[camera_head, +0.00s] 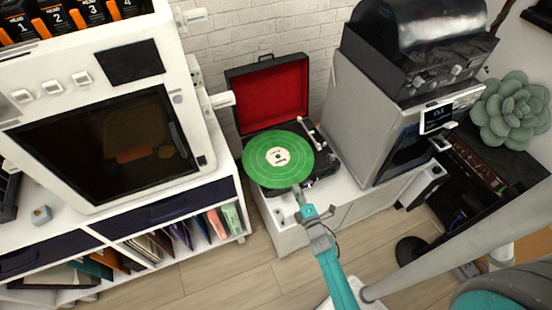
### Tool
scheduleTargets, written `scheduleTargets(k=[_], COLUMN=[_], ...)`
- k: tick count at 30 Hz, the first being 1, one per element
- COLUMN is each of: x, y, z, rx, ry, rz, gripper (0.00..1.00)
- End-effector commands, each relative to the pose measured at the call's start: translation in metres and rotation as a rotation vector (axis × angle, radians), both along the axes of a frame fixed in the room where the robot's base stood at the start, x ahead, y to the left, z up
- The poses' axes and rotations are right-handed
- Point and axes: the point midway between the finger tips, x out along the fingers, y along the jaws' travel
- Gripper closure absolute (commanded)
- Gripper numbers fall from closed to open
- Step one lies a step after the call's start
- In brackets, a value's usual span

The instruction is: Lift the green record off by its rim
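The green record (259,168) has a pale centre label and lies flat over the platter of a record player. The record player (328,163) is a black case with its lid (270,95) open, lined in red, against the brick wall. The tonearm is at the right of the record and looks clear of it. My gripper (299,192) is at the front rim of the record, at the end of my teal arm. Its fingers are too small to show whether they are open or shut, or whether they touch the rim.
A white cabinet (333,206) bears the player. A large white machine (190,70) with a dark window stands close at left. A grey machine (355,120) stands close at right. A shelf (215,190) below the left machine holds record sleeves. The wooden floor (230,275) in front is partly clear.

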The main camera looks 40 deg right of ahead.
Motion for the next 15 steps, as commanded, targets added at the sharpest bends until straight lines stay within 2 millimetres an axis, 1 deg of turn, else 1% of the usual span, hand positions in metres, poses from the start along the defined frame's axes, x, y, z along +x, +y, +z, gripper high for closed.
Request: scheduleTargets(k=[1,3,11,15], x=[0.009,0.017,0.033,0.053], y=[-0.002,-0.005,-0.01,-0.012], z=[0.001,0.0,0.0,-0.001], rx=[0.0,0.002,0.003,0.003], ry=[-0.002,-0.002,0.0,-0.002], rz=[0.002,0.001,0.001,0.002], gripper=[0.86,0.86,0.86,0.86])
